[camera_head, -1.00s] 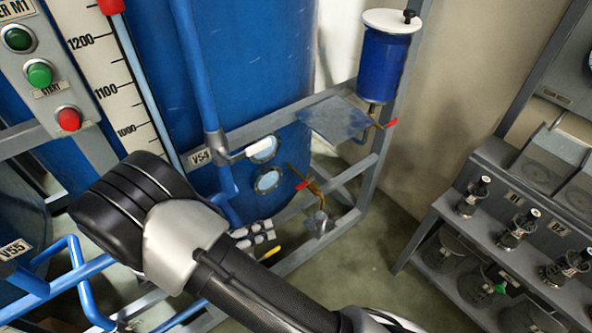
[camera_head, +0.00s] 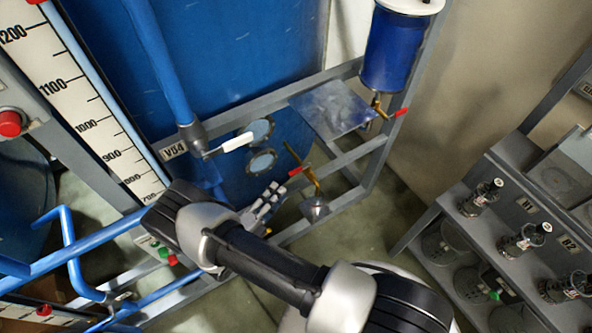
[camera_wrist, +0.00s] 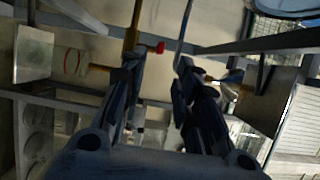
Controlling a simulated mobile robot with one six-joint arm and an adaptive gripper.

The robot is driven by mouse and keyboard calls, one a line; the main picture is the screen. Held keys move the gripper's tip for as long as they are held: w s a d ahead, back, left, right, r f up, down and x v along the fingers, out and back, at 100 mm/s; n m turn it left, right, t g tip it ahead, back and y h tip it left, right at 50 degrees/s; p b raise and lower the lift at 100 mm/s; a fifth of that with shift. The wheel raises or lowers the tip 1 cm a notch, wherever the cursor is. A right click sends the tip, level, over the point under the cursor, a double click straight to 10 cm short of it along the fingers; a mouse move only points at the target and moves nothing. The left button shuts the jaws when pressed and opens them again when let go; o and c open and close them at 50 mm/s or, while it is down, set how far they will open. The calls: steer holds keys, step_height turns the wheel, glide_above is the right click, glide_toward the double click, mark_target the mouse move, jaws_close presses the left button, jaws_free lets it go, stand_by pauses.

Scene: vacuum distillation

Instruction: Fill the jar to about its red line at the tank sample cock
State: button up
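The brass tank sample cock (camera_head: 306,170) with a red lever (camera_head: 295,172) projects at the tank's lower right. My gripper (camera_head: 278,194) is just left of the cock. In the wrist view my gripper (camera_wrist: 155,72) has its fingers apart with nothing clasped; the red lever (camera_wrist: 160,47) appears near the gap between the tips. A clear jar with a red line (camera_wrist: 72,62) shows sideways beyond the left finger, between a plate (camera_wrist: 32,55) and a brass outlet (camera_wrist: 98,68). I cannot make out its liquid level.
The grey frame (camera_head: 345,160) surrounds the cock, with a metal plate (camera_head: 335,108) and a blue vessel (camera_head: 395,50) above. A rack (camera_head: 450,215) with several bottles stands right. Floor between frame and rack is clear.

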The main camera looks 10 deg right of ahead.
mark_target(296, 171)
steer(key=x, duration=1.1)
steer(key=shift+b, duration=0.35)
steer(key=shift+c, duration=0.5)
jaws_close()
steer(key=shift+s, duration=0.1)
